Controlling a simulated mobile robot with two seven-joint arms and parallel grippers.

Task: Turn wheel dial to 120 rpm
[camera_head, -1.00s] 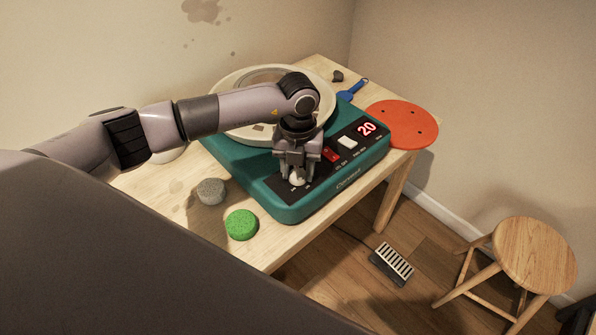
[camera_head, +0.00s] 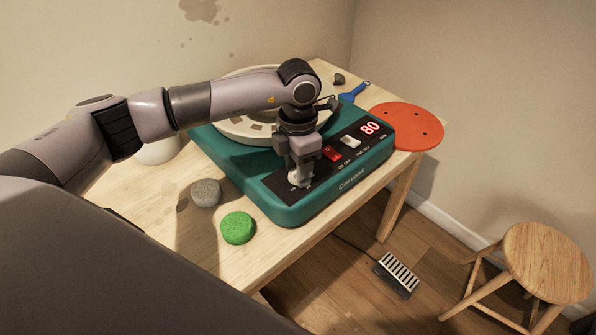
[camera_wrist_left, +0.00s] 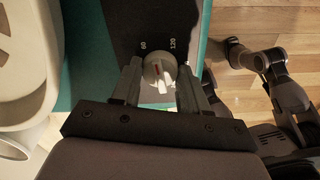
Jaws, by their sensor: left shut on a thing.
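The teal pottery wheel (camera_head: 290,212) stands on a wooden table. Its red display (camera_head: 370,128) reads 80. The white dial (camera_head: 300,180) is at the near left end of the black control panel. In the left wrist view the dial (camera_wrist_left: 158,72) shows a white pointer ridge and a red mark, with 60 printed at its upper left and 120 at its upper right. My left gripper (camera_head: 299,172) points down over the dial and is shut on it, one finger on each side; it also shows in the left wrist view (camera_wrist_left: 159,88).
A red switch (camera_head: 332,154) and a white switch (camera_head: 350,141) sit right of the dial. A grey lump (camera_head: 206,193) and a green sponge (camera_head: 238,228) lie to the left. An orange disc (camera_head: 408,126) lies at right. A pedal (camera_head: 397,274) and a stool (camera_head: 545,260) stand on the floor.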

